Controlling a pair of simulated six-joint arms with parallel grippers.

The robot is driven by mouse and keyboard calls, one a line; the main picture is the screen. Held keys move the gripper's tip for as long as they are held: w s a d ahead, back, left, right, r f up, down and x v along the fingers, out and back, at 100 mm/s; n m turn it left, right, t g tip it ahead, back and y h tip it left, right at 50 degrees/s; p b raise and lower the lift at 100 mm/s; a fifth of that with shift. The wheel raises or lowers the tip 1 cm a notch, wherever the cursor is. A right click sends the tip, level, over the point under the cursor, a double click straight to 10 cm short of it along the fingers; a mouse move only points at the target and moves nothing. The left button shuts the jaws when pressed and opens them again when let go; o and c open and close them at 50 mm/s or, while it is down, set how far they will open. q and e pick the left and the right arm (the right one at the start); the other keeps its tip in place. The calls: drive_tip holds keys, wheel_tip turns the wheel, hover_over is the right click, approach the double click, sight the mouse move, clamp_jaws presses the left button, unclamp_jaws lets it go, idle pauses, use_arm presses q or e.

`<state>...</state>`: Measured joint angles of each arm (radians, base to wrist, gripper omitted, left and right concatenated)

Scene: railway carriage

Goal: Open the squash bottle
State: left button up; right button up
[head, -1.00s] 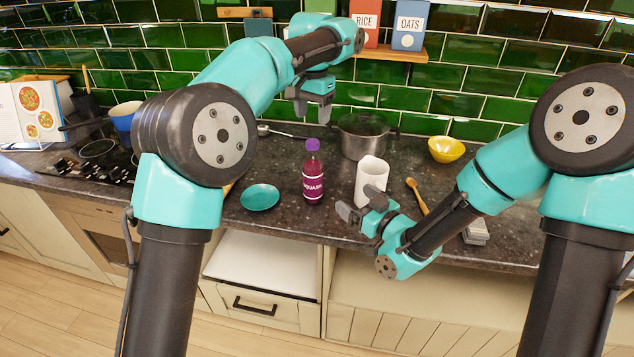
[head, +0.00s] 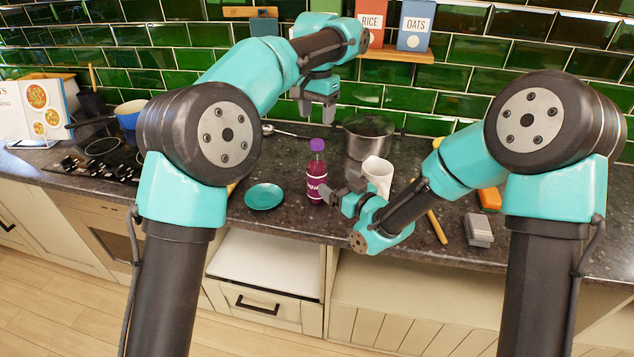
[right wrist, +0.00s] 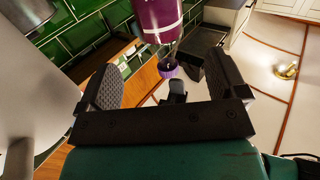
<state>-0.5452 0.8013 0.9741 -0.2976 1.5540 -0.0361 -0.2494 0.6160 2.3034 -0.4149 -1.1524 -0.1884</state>
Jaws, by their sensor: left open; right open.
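The squash bottle (head: 315,182) stands upright on the dark worktop, maroon with a white-lettered label and its purple cap (head: 316,144) on. My left gripper (head: 317,108) is open, pointing down above the cap and apart from it. My right gripper (head: 338,189) is open beside the bottle's right side, low on its body. The right wrist view is upside down; the bottle (right wrist: 158,16) and purple cap (right wrist: 168,70) show beyond and between the spread fingers. I cannot tell whether a finger touches the bottle.
A teal plate (head: 264,197) lies left of the bottle. A wooden utensil (head: 437,226) and a grey object (head: 478,230) lie to the right.

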sight(323, 172)
drive_tip(key=x, duration=0.9)
drive_tip(key=shift+w+a, duration=0.15)
drive_tip(key=c, duration=1.6)
use_arm(q)
drive_tip(key=m, duration=0.5)
drive_tip(key=shift+m, duration=0.3)
use_arm(e)
clamp_jaws()
use_arm(q)
drive_tip(key=m, duration=1.7)
